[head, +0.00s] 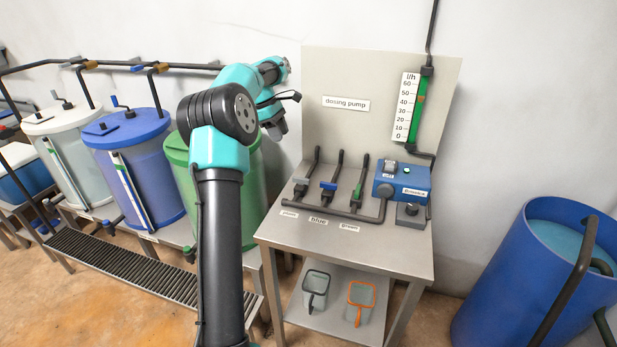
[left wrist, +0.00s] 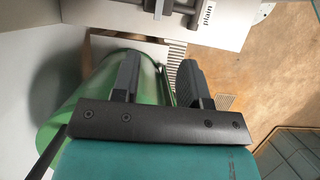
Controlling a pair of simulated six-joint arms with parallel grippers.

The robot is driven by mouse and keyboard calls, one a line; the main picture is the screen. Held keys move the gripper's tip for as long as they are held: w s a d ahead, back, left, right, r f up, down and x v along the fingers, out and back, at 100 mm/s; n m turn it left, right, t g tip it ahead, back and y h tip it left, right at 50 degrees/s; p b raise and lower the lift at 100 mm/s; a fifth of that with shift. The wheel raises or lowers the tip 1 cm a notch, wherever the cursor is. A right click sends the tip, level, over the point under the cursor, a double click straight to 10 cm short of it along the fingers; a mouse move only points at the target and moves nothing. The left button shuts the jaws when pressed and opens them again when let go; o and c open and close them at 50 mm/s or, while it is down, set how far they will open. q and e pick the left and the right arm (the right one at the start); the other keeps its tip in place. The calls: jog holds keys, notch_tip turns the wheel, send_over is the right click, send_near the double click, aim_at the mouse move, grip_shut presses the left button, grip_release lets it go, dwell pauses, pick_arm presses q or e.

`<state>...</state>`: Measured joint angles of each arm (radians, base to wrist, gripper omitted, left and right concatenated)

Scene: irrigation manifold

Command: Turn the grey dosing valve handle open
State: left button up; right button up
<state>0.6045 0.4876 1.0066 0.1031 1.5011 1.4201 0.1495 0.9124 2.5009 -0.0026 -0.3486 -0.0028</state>
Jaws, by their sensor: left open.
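The grey dosing valve (head: 301,191) is the leftmost of three valves on the metal bench, behind the label "plain" (head: 289,213). I cannot tell clearly how its handle is turned. Part of the valve (left wrist: 158,8) shows at the top edge of the left wrist view, beside its label. My left gripper (head: 277,131) is above and to the left of the valve, apart from it, over the green barrel. In the left wrist view its two fingers (left wrist: 160,64) stand apart with nothing between them. My right gripper is in neither view.
The blue-handled valve (head: 328,187) and green-handled valve (head: 358,188) stand right of the grey one. The blue pump (head: 408,180) is further right, before the back panel (head: 350,75). The green barrel (head: 248,185) stands left of the bench (head: 350,240).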

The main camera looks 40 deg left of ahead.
aim_at(300, 178)
pick_arm(q)
jog(key=shift+f, duration=0.1)
jog(key=x, duration=1.7)
jog(key=shift+w+d+f, duration=0.1)
jog(key=shift+w+d, duration=0.05)
jog(key=shift+d, duration=0.05)
jog(key=shift+c, duration=0.3)
grip_shut()
